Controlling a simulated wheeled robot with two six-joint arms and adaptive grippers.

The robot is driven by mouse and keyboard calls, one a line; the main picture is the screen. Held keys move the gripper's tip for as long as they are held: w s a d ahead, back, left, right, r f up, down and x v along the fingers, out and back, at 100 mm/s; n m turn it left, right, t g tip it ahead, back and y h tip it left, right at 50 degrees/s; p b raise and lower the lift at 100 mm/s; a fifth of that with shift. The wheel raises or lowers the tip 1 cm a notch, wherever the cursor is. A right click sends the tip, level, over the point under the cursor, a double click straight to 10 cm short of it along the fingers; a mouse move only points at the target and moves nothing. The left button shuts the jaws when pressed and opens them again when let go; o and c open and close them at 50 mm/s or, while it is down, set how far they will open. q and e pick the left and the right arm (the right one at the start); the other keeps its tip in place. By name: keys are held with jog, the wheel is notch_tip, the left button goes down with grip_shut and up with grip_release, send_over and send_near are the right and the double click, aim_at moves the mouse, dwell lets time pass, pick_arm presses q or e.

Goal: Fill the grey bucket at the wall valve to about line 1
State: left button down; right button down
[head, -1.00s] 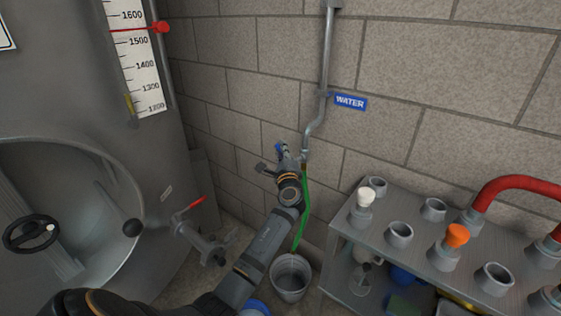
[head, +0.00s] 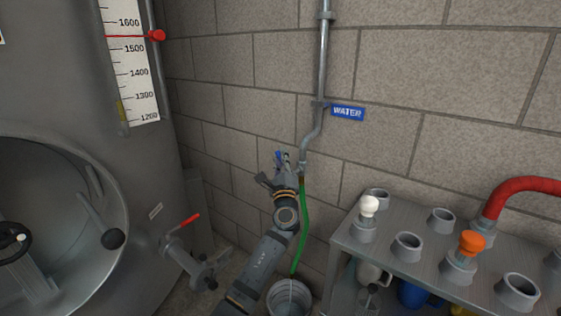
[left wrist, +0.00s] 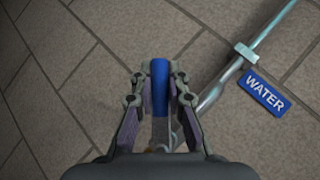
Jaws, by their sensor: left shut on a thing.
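The grey bucket (head: 276,302) stands on the floor by the wall, cut off by the lower edge of the head view. A green hose (head: 303,225) hangs from the wall valve and its lower end is over the bucket. A thin pale streak shows below the hose end; the water level and line marks cannot be read. My left gripper (head: 280,165) is at the valve, below the grey pipe, shut on the blue valve handle (left wrist: 159,82). In the left wrist view the handle stands between both fingers. My right gripper is not in view.
A blue WATER sign (head: 347,113) hangs beside the pipe (head: 323,65). A metal rack (head: 400,266) with bottle holders and a red hose (head: 520,190) is at the right. A steel tank (head: 50,90) with a red-handled tap (head: 183,240) is at the left.

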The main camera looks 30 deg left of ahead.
pick_arm(q)
jog(key=shift+f, duration=0.1)
jog(key=c, duration=1.3)
grip_release()
jog(key=shift+d, duration=0.1)
jog(key=v, duration=1.2)
